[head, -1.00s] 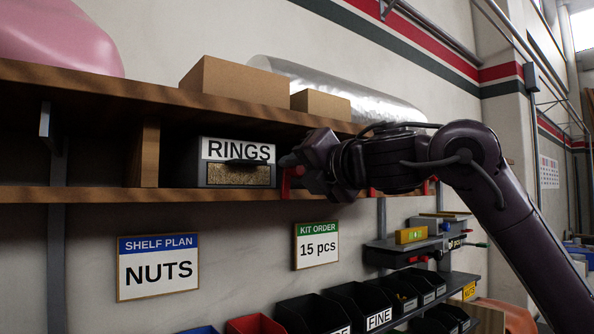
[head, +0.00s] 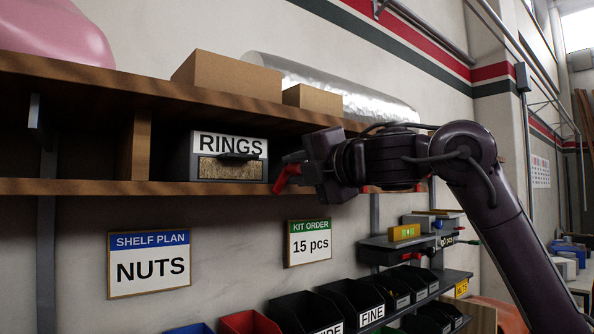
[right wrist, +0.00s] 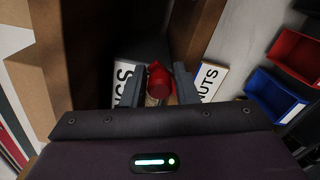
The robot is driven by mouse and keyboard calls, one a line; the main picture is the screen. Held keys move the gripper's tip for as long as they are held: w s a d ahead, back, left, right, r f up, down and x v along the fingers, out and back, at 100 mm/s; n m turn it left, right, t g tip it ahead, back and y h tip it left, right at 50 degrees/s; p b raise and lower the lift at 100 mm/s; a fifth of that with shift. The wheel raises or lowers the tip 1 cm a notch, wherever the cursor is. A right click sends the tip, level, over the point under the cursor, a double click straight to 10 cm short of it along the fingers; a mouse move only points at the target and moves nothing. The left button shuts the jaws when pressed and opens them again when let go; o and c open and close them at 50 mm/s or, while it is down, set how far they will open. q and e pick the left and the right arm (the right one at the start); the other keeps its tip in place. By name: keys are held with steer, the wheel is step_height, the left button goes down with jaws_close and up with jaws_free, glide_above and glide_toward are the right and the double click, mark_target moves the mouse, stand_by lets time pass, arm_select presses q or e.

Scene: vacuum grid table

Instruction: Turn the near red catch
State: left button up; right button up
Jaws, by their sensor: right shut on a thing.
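The red catch (head: 287,178) is at the front of the upper shelf, just right of the RINGS drawer (head: 229,170). It slants, its lower end pointing down and left. My right gripper (head: 296,160) reaches in from the right and is shut on the catch, hiding part of it. In the right wrist view the red catch (right wrist: 159,82) sits between the two dark fingers. My left gripper is out of view.
The wooden shelf edge (head: 90,187) runs just under the drawer. Cardboard boxes (head: 227,76) and a silvery roll (head: 370,97) lie above. A lower rack holds dark bins (head: 345,300).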

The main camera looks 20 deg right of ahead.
mark_target(292, 189)
steer(key=m, duration=0.1)
steer(key=f+m, duration=0.1)
steer(key=m, duration=0.1)
steer(key=shift+w+d+m+b, duration=0.1)
steer(key=shift+d+m+b, duration=0.2)
steer(key=shift+d+b, duration=0.1)
steer(key=m, duration=0.2)
steer(key=m+b, duration=0.1)
steer(key=shift+w+d+f+m, duration=0.1)
steer(key=shift+d+f+m, duration=0.2)
steer(key=shift+f, duration=0.05)
steer(key=shift+o, duration=0.2)
steer(key=m, duration=0.2)
steer(key=f+m+b, duration=0.1)
steer(key=m, duration=0.2)
steer(key=shift+d+f+m+b, duration=0.25)
steer(key=shift+f+m+b, duration=0.05)
steer(key=shift+b, duration=0.1)
steer(key=o, duration=0.8)
steer(key=shift+w, duration=0.1)
steer(key=shift+a+f, duration=0.1)
steer(key=shift+a, duration=0.15)
steer(key=shift+f, duration=0.1)
